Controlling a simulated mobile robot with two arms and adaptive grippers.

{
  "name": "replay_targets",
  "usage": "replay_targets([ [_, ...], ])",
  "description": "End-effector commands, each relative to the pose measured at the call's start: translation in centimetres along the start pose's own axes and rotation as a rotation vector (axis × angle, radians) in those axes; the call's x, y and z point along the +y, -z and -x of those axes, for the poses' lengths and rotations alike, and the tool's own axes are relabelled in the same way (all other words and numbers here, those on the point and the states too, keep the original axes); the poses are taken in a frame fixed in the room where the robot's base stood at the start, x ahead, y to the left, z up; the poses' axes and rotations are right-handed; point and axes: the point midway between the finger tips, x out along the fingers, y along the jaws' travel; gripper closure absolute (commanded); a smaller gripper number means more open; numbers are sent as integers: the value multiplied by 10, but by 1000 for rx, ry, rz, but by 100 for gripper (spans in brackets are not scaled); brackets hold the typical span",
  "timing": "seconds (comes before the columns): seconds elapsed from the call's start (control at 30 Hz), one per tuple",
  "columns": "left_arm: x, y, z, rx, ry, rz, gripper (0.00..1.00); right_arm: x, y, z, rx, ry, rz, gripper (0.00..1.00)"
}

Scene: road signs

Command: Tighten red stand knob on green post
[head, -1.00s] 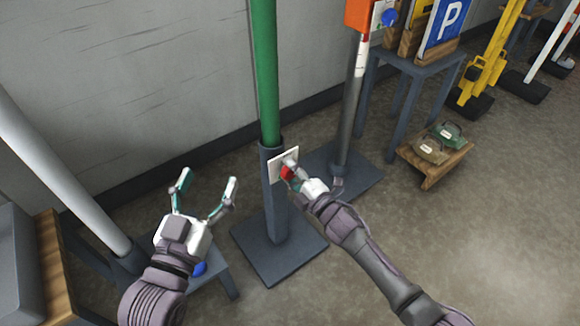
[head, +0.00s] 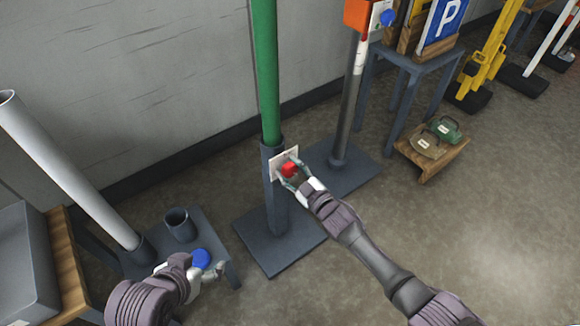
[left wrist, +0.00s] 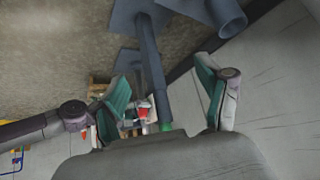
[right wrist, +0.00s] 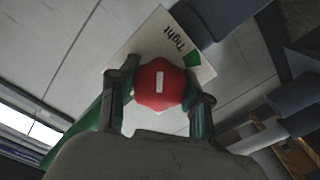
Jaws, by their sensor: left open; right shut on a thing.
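The green post (head: 265,75) stands upright in a dark grey stand (head: 276,222) in the middle of the head view. A white plate on the stand carries the red knob (head: 289,170). In the right wrist view the red knob (right wrist: 158,84) shows a white bar mark, and the plate (right wrist: 190,45) reads "Tight" beside a green patch. My right gripper (head: 292,172) is shut on the knob, a finger on each side. My left gripper (head: 218,278) is low at the left, apart from the post; its fingers show spread and empty in the left wrist view (left wrist: 165,85).
A second stand with an orange-topped post (head: 352,105) is right of the green post.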

Motion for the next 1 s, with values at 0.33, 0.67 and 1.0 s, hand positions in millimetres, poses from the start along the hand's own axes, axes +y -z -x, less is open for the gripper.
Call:
replay_targets([
  [0.33,-4,-28,9,-144,8,4,23,0,-1,1,-4,0,-236,86],
  [0.67,-5,-38,12,-190,10,6,23,-1,-2,1,-4,1,-330,86],
  [1.0,-5,-39,12,-195,11,6,23,-1,-2,1,-4,1,-341,86],
])
